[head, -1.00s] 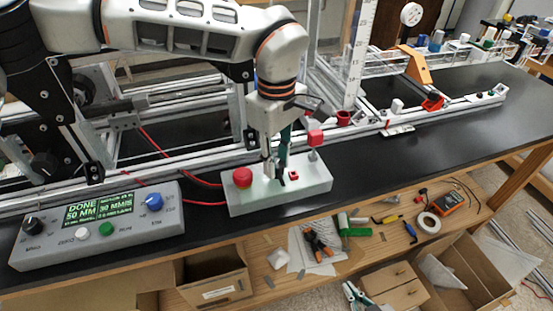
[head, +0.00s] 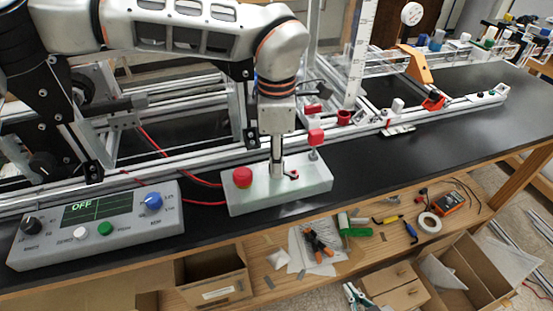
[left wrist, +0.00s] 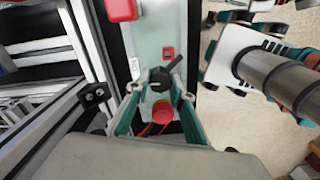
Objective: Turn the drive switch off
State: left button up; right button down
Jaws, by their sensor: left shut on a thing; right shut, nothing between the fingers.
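The drive switch is a black rotary knob (left wrist: 160,80) on a pale box, its handle pointing to the upper right in the left wrist view. My left gripper (left wrist: 160,88) is shut on it, with a finger at either side. In the head view the left gripper (head: 277,172) points straight down onto the pale switch box (head: 315,183) and hides most of the knob. A red mushroom button (head: 242,176) is beside it on the box; it also shows between the fingers in the left wrist view (left wrist: 162,112). The control panel display (head: 90,208) reads OFF. My right gripper is not in view.
The grey control panel (head: 110,247) has several knobs and buttons. A small red part (left wrist: 168,52) is on the box beside the knob. A red block on a post (head: 316,137) stands at the box's back right. Aluminium rails run behind.

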pick_arm(q)
jog(key=n, duration=0.4)
jog(key=shift+n, duration=0.3)
jog(key=n+b, duration=0.1)
jog(key=n, duration=0.3)
jog(key=shift+n, duration=0.4)
jog(key=o, duration=1.1)
notch_tip(320, 180, up, 12)
